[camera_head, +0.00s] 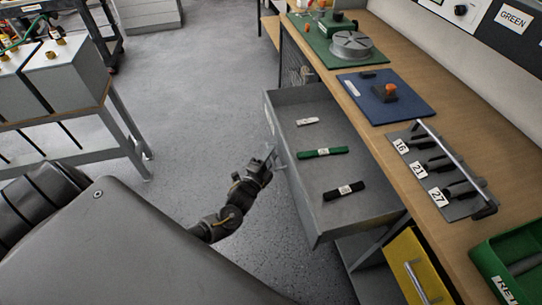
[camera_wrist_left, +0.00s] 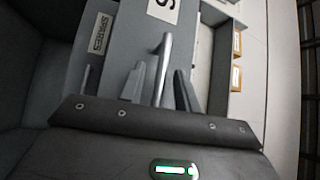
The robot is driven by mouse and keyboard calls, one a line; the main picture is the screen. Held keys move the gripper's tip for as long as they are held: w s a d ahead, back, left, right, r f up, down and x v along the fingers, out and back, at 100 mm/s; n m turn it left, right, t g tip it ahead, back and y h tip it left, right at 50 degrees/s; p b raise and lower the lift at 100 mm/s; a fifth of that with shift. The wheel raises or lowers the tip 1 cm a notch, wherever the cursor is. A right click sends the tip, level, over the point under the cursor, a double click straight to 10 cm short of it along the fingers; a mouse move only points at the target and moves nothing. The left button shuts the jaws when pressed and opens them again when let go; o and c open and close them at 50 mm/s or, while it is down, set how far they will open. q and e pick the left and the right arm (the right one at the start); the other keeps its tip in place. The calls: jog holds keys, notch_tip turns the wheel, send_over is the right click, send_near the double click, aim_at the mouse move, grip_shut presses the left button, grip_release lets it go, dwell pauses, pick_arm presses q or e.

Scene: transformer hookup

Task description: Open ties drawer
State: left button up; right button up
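The ties drawer (camera_head: 330,172) is a grey drawer standing pulled out from under the workbench in the head view. A white, a green (camera_head: 322,153) and a black (camera_head: 344,191) bundle lie apart inside it. My left gripper (camera_head: 268,155) is at the outside of the drawer's front. In the left wrist view, the drawer's bar handle (camera_wrist_left: 163,68) stands between the two fingers of my left gripper (camera_wrist_left: 160,85). Small gaps seem to show beside the handle, so the fingers look open around it. The label above is cut off, with an "S" visible. My right gripper is not in view.
The wooden workbench (camera_head: 450,110) carries a blue mat (camera_head: 405,105), a numbered tool rack (camera_head: 440,172) and a green tray. A yellow drawer (camera_head: 408,255) sits at lower right. A "SPARES" label (camera_wrist_left: 100,33) shows in the wrist view. Floor left of the drawer is clear.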

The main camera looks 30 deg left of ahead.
pick_arm(q)
jog(key=s+f+b, duration=0.1)
jog(key=s, duration=0.9)
jog(key=shift+s+f, duration=0.25)
jog(key=shift+s, duration=0.1)
jog(key=shift+d, duration=0.1)
jog(key=s+a+f+n+g, duration=0.1)
jog(key=s+f+n+g, duration=0.3)
jog(key=f, duration=0.6)
jog(key=s+a+f+n+g, duration=0.1)
jog(key=s+f+n+g, duration=0.3)
jog(key=f, duration=0.6)
jog(key=s+a+f+n+g, duration=0.1)
jog(key=s+f+n+g, duration=0.15)
jog(key=s+f, duration=0.55)
jog(key=s+d+f+n+g, duration=0.1)
jog(key=s+f+g, duration=0.3)
jog(key=s, duration=0.7)
jog(key=s+d+f+n+g, duration=0.2)
jog(key=s+d+f+g, duration=0.2)
jog(key=s+f, duration=0.5)
jog(key=shift+s+d+f, duration=0.15)
jog(key=shift+s+d, duration=0.05)
jog(key=shift+s, duration=0.7)
